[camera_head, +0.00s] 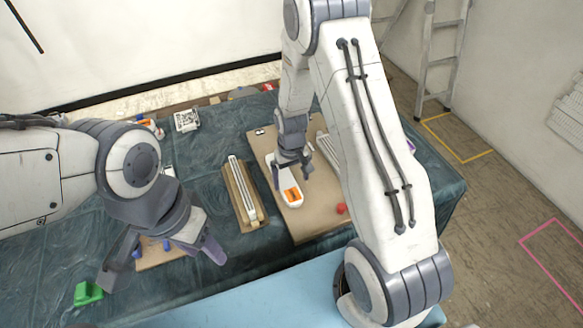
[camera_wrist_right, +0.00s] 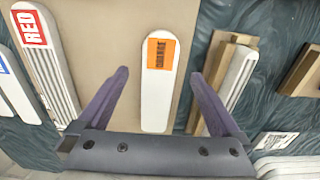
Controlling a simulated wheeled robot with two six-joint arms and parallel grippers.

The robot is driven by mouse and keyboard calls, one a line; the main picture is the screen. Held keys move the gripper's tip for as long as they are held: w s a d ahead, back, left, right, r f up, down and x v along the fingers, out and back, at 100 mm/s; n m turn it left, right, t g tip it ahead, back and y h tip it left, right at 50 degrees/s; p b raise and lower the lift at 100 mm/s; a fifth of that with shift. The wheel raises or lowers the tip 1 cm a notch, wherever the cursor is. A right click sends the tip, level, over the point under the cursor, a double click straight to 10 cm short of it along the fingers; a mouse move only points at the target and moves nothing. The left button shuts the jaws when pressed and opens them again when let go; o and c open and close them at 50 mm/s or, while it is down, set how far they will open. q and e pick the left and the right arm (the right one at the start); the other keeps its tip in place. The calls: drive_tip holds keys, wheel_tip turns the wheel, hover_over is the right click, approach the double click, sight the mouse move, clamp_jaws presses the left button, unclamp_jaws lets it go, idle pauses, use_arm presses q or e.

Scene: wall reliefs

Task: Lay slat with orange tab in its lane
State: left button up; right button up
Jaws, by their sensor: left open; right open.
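The white slat with the orange tab (camera_head: 291,195) lies flat on the brown board (camera_head: 312,222) in the head view. In the right wrist view, the slat (camera_wrist_right: 157,105) shows its orange label, lettered ORANGE, near its rounded end. My right gripper (camera_head: 290,172) is open above the slat. Its fingers (camera_wrist_right: 160,76) stand one on each side of the slat in the wrist view, with no contact visible. My left gripper (camera_head: 163,262) is open and empty at the lower left, far from the slat. Which lane belongs to the slat cannot be told.
A white ribbed slat with a RED label (camera_wrist_right: 45,65) lies left of the orange one in the wrist view. A wooden holder with a white ribbed piece (camera_head: 242,190) stands left of the board.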

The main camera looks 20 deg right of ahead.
drive_tip(key=s+a+r+n, duration=0.1)
drive_tip(key=s+a+r, duration=0.1)
drive_tip(key=a+r, duration=0.3)
drive_tip(key=s+a+r+n, duration=0.1)
drive_tip(key=s+a+r, duration=0.1)
drive_tip(key=r, duration=0.6)
drive_tip(key=s+a+r+n, duration=0.2)
drive_tip(key=s+a+r, duration=0.1)
drive_tip(key=s, duration=0.7)
drive_tip(key=s+a+r+n+y, duration=0.1)
drive_tip(key=s+a+r, duration=0.3)
drive_tip(key=s, duration=0.5)
drive_tip(key=shift+s+r+n+b, duration=0.4)
drive_tip(key=shift+r+n, duration=0.45)
drive_tip(key=shift+n, duration=0.05)
